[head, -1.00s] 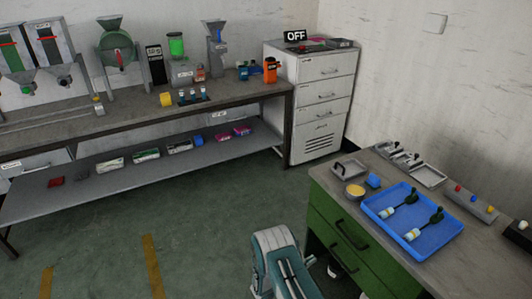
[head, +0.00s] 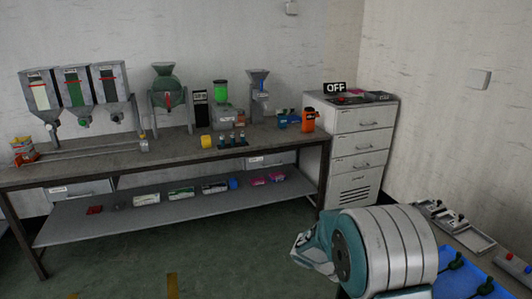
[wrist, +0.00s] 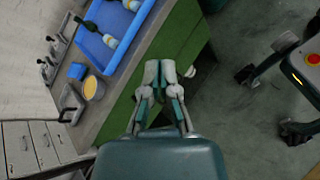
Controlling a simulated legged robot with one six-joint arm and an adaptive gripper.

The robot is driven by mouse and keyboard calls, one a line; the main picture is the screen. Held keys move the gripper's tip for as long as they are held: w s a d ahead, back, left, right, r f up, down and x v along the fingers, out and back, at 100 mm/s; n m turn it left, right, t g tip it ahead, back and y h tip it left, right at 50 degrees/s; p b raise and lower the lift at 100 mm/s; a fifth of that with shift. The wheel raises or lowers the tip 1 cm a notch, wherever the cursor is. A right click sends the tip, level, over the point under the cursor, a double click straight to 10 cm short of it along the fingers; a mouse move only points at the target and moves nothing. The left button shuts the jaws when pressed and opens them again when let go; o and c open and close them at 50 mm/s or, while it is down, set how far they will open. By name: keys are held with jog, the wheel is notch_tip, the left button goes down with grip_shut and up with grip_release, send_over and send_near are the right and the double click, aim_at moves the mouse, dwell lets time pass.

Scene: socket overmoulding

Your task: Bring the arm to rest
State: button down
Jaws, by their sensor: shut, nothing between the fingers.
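My gripper (wrist: 162,82) shows in the wrist view with its fingertips together and nothing between them. It hangs in the air in front of the green side of the workbench (wrist: 190,32), apart from the blue tray on top. In the head view a large white and teal part of my arm fills the lower right.
The blue tray (head: 475,277) lies on the bench at the lower right; the wrist view shows bottle-like parts in it. A long table (head: 100,158) with hoppers and machines stands along the back wall. A drawer cabinet (head: 359,145) stands in the corner. Green floor (head: 225,260) is open.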

jog(key=s+a+r+m+t+y, duration=0.4)
jog(key=s+r, duration=0.4)
jog(key=s, duration=0.2)
jog(key=s+a+r+m+t+y, duration=0.4)
jog(key=s+a+r+y, duration=0.3)
jog(key=s, duration=0.3)
jog(key=shift+s+r+m+y, duration=0.4)
jog(key=shift+m+y, duration=0.1)
